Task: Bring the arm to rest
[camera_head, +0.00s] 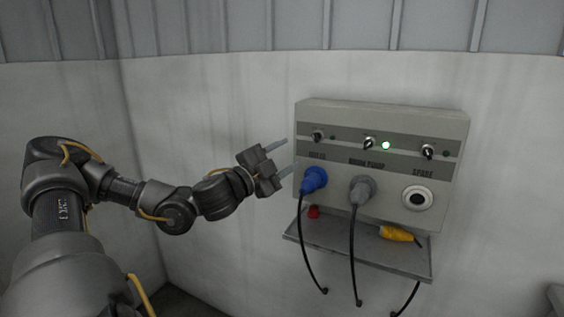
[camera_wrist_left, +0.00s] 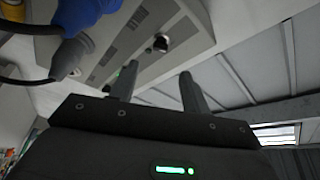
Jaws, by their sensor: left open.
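My left arm comes in from the left in the head view. Its gripper (camera_head: 286,157) is open and empty, with its two fingers pointing right, just left of the grey control panel (camera_head: 310,115). The left wrist view also shows the gripper's two fingers (camera_wrist_left: 158,84) apart with nothing between them. The panel and its plugs are beyond the fingers there. In the head view no contact between gripper and panel is clear. My right gripper is in neither view.
The panel has three switches, a lit green lamp (camera_head: 386,146), a blue plug (camera_head: 314,179), a grey plug (camera_head: 361,189) and a bare socket (camera_head: 417,198). A shelf (camera_head: 350,252) below holds a yellow connector (camera_head: 397,234) and a red piece (camera_head: 313,212). Black cables hang down.

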